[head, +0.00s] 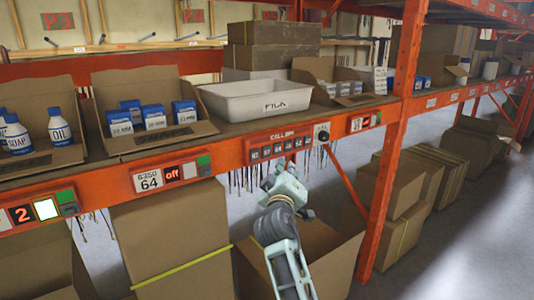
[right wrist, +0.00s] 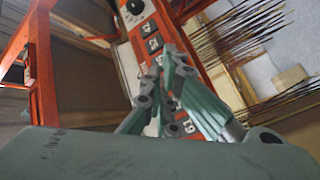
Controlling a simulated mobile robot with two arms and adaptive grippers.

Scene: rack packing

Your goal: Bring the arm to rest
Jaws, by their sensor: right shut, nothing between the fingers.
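My right arm reaches up from the bottom of the head view. Its gripper (head: 280,170) is in front of the orange shelf beam, just below the numbered button panel (head: 278,147). In the right wrist view the fingers (right wrist: 165,85) come together and hold nothing. The button panel shows behind them there, with a round dial (right wrist: 134,8) at its end. Whether the fingertips touch the panel cannot be told. My left gripper is not in view.
A white tray (head: 212,110) marked PICK stands on the shelf above. Open cartons with blue boxes (head: 155,117) and bottles (head: 60,128) are to its left. An orange upright (head: 397,130) stands to the right. Large cartons (head: 175,235) fill the level below; the aisle floor (head: 450,230) at right is clear.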

